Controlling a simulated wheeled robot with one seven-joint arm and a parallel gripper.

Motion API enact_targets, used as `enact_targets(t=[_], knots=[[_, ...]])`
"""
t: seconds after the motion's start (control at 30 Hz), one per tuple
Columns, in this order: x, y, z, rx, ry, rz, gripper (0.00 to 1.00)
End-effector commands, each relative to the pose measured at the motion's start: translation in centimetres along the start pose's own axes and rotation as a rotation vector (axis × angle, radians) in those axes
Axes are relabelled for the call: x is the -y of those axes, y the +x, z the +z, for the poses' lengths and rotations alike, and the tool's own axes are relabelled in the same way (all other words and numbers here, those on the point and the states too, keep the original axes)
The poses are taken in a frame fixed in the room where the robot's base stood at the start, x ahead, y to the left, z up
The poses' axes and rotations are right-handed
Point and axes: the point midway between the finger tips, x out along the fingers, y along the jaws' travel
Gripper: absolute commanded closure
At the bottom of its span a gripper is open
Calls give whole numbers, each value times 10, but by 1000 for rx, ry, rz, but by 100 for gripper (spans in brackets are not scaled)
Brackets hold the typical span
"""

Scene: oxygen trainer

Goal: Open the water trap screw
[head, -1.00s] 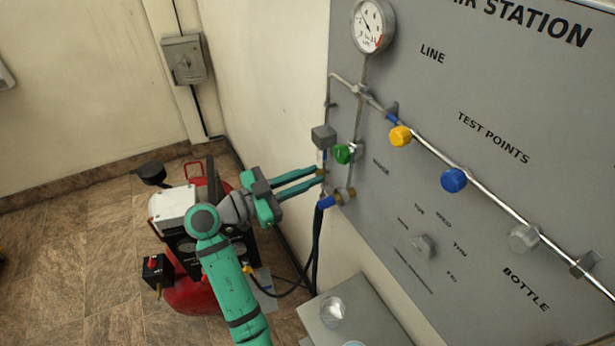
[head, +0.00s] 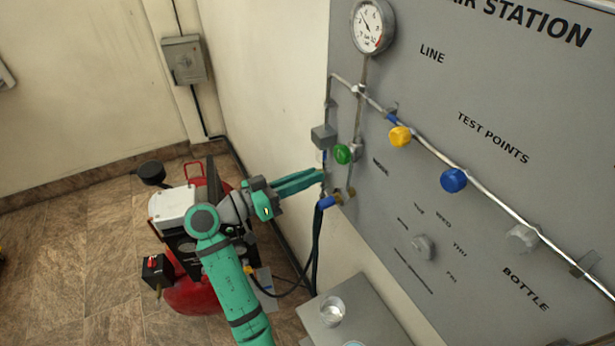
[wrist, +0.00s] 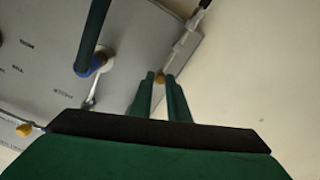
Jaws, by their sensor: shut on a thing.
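The water trap is a grey block (head: 323,135) with a small pale bowl below it, at the left edge of the panel in the head view. My gripper (head: 321,176) reaches in from the left at the bowl's lower end, its green fingers almost edge-on and overlapping. In the wrist view my gripper (wrist: 160,80) has its two fingers on either side of a small brass screw (wrist: 160,78), shut on it. The fingers hide most of the screw in the head view.
A blue hose fitting (head: 328,202) with dark hoses hangs just below my fingers. A green knob (head: 342,154) is close on the right. A red compressor (head: 195,295) stands below my arm. A grey stand (head: 375,325) holds a clear cup (head: 332,311).

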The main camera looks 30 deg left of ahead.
Motion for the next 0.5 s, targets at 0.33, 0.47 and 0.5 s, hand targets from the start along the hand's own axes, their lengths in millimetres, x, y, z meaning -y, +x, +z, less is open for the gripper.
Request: enact_targets(t=[0.33,0.47,0.5], knots=[[0,-1,0,-1,-327,-1,100],[1,-1,0,-1,-450,-2,100],[1,-1,0,-1,-489,-2,100]])
